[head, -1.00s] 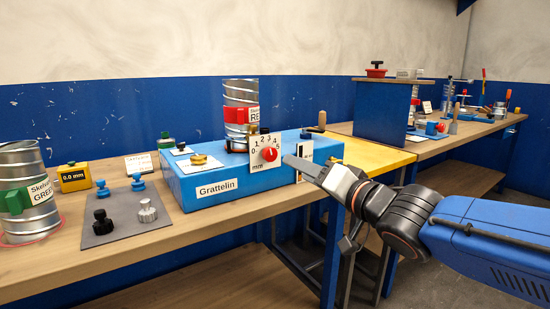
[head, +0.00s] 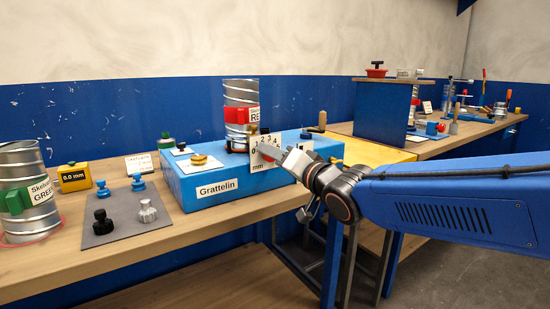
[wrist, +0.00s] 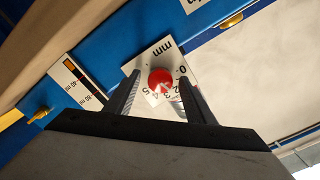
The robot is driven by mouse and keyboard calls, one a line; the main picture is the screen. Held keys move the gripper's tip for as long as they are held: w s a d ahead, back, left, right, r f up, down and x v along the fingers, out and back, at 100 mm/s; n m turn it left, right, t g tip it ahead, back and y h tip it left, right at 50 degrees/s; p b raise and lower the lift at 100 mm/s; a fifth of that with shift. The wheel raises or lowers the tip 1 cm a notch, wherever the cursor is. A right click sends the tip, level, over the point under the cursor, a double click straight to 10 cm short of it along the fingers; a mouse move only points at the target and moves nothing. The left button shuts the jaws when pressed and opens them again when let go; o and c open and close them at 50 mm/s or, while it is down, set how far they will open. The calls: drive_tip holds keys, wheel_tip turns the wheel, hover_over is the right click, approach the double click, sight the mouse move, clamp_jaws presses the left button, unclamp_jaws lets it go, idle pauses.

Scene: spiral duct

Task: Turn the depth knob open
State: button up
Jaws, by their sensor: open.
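The depth knob (wrist: 161,79) is a red round knob with a white mark. It sits on a white dial plate (wrist: 149,60) marked from 0 to 5 and "mm", on the front of the blue Grattelin box (head: 222,190). My gripper (wrist: 159,76) is open, with one finger on each side of the knob in the wrist view. A small gap seems to show on both sides; I cannot tell whether a finger touches.
A tin with a red block (head: 240,101) stands on the box behind the dial. A brass knob (head: 199,160) is on the box top. A grey mat (head: 120,224) with several small knobs lies to the left. A scale strip (wrist: 77,80) is beside the dial.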

drive_tip(key=shift+a, duration=0.1)
drive_tip(key=shift+c, duration=0.3)
drive_tip(key=c, duration=1)
